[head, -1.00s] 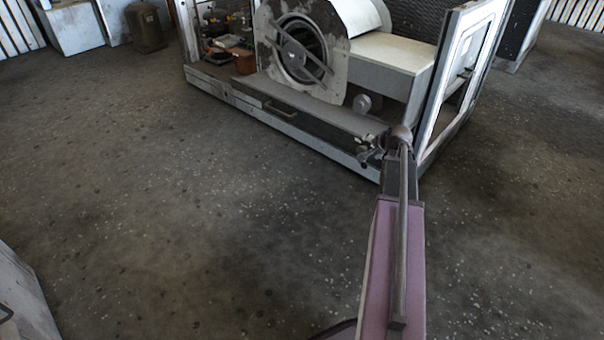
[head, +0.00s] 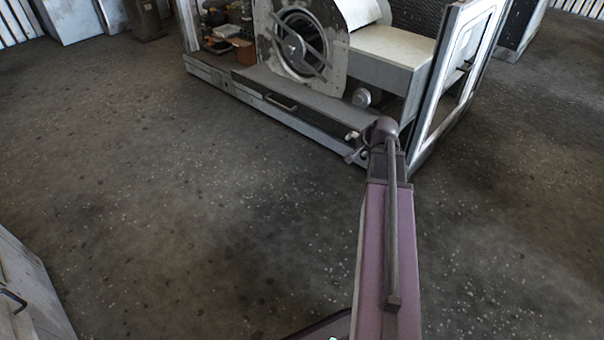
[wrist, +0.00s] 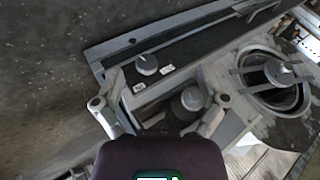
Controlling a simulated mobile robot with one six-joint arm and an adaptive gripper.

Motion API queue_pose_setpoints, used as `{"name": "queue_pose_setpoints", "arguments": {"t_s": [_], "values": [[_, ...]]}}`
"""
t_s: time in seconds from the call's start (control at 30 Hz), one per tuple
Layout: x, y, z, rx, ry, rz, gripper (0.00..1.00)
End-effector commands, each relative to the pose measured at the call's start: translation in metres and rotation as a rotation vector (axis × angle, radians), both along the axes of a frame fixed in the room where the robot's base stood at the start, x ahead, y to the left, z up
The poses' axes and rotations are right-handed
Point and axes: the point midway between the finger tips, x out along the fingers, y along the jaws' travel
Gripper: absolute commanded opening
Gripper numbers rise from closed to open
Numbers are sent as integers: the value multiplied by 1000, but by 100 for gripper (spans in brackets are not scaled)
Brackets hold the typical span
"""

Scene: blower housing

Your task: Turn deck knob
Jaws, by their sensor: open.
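The deck knob (wrist: 147,64), a round grey knob with a pale pointer mark, sits on the dark deck strip of the blower housing in the wrist view. Small white labels lie beside it. My gripper (wrist: 160,76) is open, its two fingers spread, with the knob between them and nearer the left fingertip. I see no contact, and the height above the knob is hard to judge. In the head view my gripper (head: 360,149) is at the right end of the housing's front deck (head: 310,104), where the knob cannot be made out clearly.
A round blower opening with a crossbar (head: 299,46) stands behind the deck. A grey cylinder (wrist: 190,98) lies behind the knob, between the fingers. A handle (head: 281,103) is on the front face, and an upright frame (head: 457,75) rises at right. The floor in front is clear.

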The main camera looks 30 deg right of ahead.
Motion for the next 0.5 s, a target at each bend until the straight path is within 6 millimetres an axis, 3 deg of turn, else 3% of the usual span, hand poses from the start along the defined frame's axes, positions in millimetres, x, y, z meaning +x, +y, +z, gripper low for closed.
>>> {"name": "queue_pose_setpoints", "arguments": {"t_s": [0.5], "values": [[5, 73, -11, -46, 110, 191, 92]]}}
